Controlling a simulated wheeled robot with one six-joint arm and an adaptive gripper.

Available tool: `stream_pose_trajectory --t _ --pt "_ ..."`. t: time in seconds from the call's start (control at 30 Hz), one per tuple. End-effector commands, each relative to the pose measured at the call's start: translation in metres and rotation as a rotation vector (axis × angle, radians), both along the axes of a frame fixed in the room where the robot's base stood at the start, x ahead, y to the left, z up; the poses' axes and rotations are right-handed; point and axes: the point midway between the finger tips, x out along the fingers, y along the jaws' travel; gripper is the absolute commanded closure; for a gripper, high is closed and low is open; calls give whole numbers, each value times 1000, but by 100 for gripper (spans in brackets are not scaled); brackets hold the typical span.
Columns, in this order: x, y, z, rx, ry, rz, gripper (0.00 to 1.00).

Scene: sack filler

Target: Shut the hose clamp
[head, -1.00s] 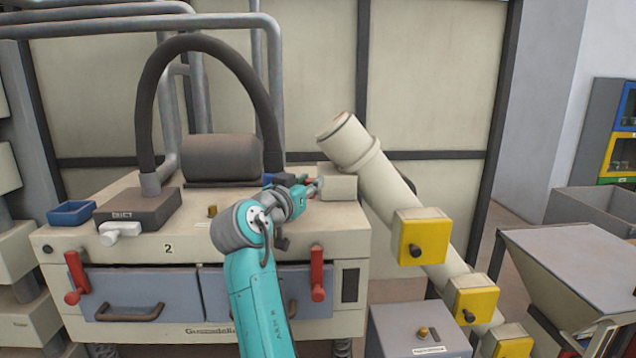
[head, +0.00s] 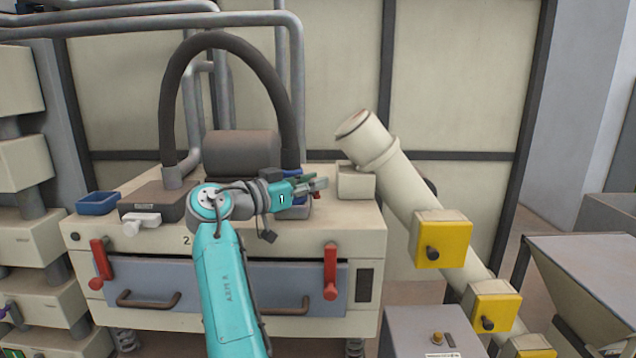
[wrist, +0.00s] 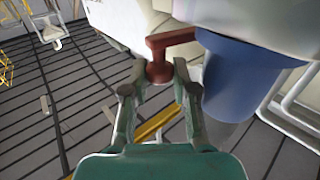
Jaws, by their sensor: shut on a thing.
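My gripper (head: 317,188) is at the right end of the machine top, beside the lower end of the dark arched hose (head: 291,120). In the wrist view my gripper (wrist: 161,75) is shut on the knob of a red lever (wrist: 159,62), which looks like the handle of the hose clamp. The lever's arm runs right towards a blue cylindrical part (wrist: 245,75) under a pale body. In the head view only a bit of the red lever (head: 318,196) shows below the fingertips. The clamp's band cannot be made out.
A pale block (head: 356,184) stands just right of my gripper, beside the slanted cream pipe (head: 400,190) with yellow boxes. Red handles (head: 331,272) stick out of the machine front. A blue tray (head: 97,203) sits at the left of the top.

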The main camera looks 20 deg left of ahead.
Motion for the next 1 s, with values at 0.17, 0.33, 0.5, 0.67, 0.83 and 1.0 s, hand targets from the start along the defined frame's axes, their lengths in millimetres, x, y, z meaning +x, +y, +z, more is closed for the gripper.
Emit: stream_pose_trajectory --t 0.17,0.33,0.5,0.67,0.83,1.0 --pt "0 0 -2 -1 3 1 100" --pt "0 0 -2 -1 4 1 55" --pt "0 0 -1 0 2 1 47" --pt "0 0 -1 0 1 1 47" --pt "-10 6 -1 0 1 3 47" --pt "-37 19 -1 0 1 4 47"
